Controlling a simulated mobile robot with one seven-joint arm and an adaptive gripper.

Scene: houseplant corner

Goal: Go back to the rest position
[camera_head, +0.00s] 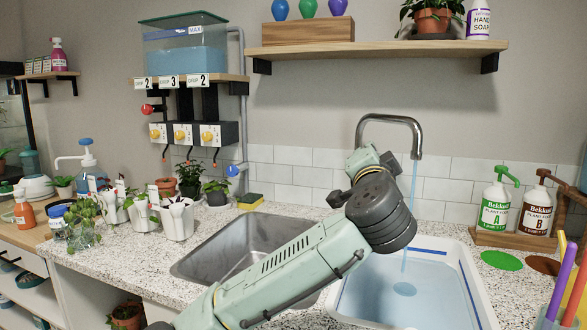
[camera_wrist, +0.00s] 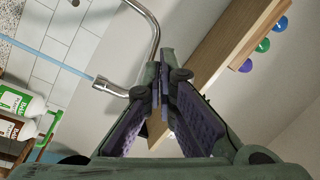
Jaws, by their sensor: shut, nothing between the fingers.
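My green-grey arm reaches from the bottom of the head view up over the counter, in front of the faucet (camera_head: 392,120). Its far end is beside the faucet in that view, and the fingers are hidden there behind the arm links. In the wrist view my gripper (camera_wrist: 168,78) is shut, with its purple-padded fingers meeting at the tips and nothing between them. The faucet also shows in the wrist view (camera_wrist: 153,38), just left of the fingertips, but I cannot tell how far off it is. A wooden shelf (camera_wrist: 222,58) is behind the fingers.
Water runs from the faucet into a white basin (camera_head: 478,290). A steel sink (camera_head: 208,262) is left of it. Plant food bottles A (camera_head: 495,212) and B (camera_head: 536,217) stand at the right. Potted plants (camera_head: 190,180) stand at the left. Open air lies above the counter.

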